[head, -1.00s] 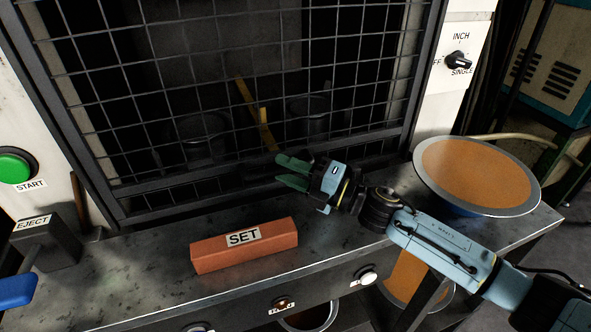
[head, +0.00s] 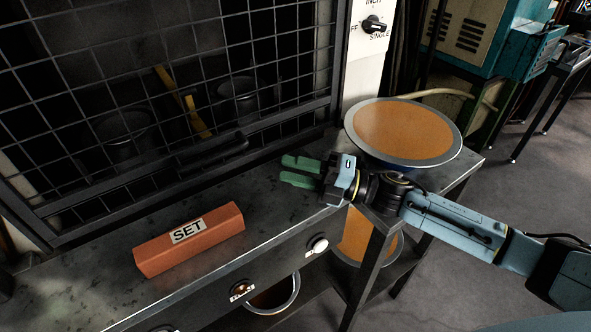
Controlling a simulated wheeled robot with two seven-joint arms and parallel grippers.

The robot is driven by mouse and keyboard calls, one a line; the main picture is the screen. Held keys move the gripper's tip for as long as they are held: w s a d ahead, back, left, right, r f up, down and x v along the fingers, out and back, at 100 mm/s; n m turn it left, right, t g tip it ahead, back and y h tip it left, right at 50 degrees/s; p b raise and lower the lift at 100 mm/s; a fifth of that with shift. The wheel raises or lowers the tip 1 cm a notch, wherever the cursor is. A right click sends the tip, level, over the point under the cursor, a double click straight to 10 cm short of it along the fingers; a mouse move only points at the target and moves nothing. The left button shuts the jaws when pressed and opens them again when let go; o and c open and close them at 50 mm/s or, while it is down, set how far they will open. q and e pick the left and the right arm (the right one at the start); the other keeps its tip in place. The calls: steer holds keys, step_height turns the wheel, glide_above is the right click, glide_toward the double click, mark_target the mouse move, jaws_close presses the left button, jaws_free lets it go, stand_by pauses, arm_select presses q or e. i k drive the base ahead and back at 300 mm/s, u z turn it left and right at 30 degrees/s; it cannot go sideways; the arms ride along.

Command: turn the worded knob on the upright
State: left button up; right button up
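The worded knob (head: 374,24) is a black rotary knob on the white upright (head: 367,62) at the top of the head view. Its plate reads INCH above, SINGLE at lower right and a cut-off word ending in FF at left. The knob's pale mark points to the right, toward SINGLE. My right gripper (head: 298,171) is over the bench, below and to the left of the knob and well apart from it. Its green fingers point left with a narrow gap between them and nothing held. My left gripper is out of view.
An orange-filled round pan (head: 404,133) stands on the bench's right end, between my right arm and the upright. A red SET block (head: 188,240) lies on the bench (head: 100,262). A mesh guard (head: 250,75) stands behind. Small knobs line the bench front (head: 275,265).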

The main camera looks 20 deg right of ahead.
mark_target(372, 25)
steer(key=k, duration=1)
